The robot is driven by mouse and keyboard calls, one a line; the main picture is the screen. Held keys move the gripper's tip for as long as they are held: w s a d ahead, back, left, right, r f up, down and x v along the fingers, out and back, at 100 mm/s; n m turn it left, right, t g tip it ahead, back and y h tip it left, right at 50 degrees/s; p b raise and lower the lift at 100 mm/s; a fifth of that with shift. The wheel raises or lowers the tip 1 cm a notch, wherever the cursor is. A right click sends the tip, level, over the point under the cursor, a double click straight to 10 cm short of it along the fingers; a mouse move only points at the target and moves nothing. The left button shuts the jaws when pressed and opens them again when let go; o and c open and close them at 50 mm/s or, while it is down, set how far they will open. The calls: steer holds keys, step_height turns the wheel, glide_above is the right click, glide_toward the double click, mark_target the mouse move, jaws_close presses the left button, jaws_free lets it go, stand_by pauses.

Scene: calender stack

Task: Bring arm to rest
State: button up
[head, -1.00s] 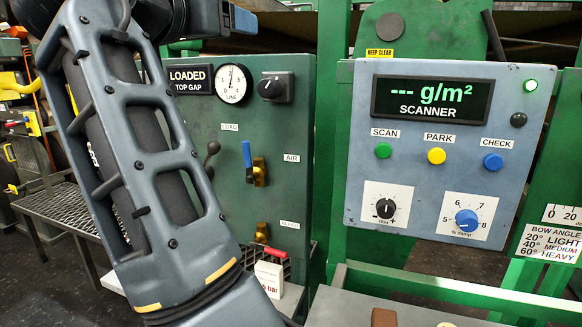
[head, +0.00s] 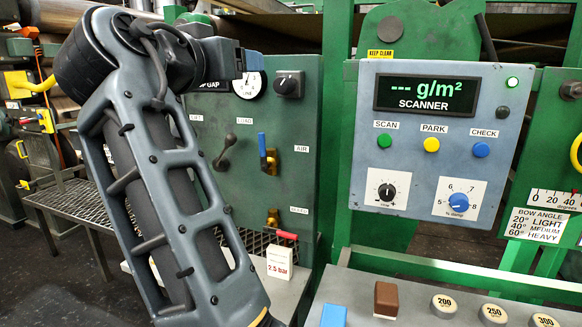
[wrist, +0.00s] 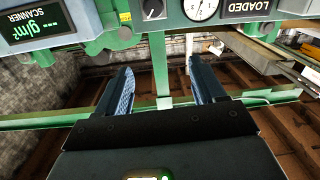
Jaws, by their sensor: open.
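My arm (head: 170,190) rises across the left of the head view, bent at the top, with its wrist pointing right in front of the green valve panel (head: 300,130). A small blue part at its end (head: 253,60) covers part of the top gap sign and the round line gauge. In the wrist view my gripper (wrist: 162,68) has its two blue fingers spread apart with nothing between them. That view is turned over, with the panels along its top edge. The fingers appear clear of the panels.
The scanner panel (head: 491,190) stands at the right, reading "--- g/m²". On the shelf below are a brown block (head: 386,298), a blue block (head: 333,316) and several round weights (head: 445,304). A 2.5 bar card (head: 279,264) stands by the valve panel. A mesh bench (head: 75,205) is at left.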

steer(key=d+f+n+y, duration=0.2)
steer(key=d+f+n, duration=0.1)
steer(key=f, duration=1.1)
steer(key=s+d+f+n+y, duration=0.1)
steer(key=s+d+f, duration=0.3)
steer(key=f, duration=0.5)
steer(key=s+d+f+n+g+y+b, duration=0.1)
steer(key=s+d+f, duration=0.3)
steer(key=f, duration=0.6)
steer(key=s+d+f+n+y, duration=0.1)
steer(key=s+d+f+y, duration=0.1)
steer(key=s+d+f, duration=0.3)
step_height(320, 180, down, 5)
steer(key=shift+r+g, duration=0.1)
steer(key=shift+g, duration=0.3)
steer(key=s+d+f+y, duration=0.1)
steer(key=s+d+f, duration=0.3)
steer(key=s, duration=0.5)
steer(key=s+d+f, duration=0.3)
steer(key=s+d, duration=0.2)
steer(key=s, duration=0.4)
steer(key=s+d+r+m+h+b, duration=0.1)
steer(key=s+r, duration=0.3)
steer(key=s, duration=0.6)
steer(key=s+d+r+m, duration=0.2)
steer(key=s+d+r, duration=0.2)
steer(key=s, duration=0.7)
steer(key=shift+d+m+h+b, duration=0.3)
steer(key=shift+d+h+b, duration=0.05)
steer(key=shift+h, duration=0.05)
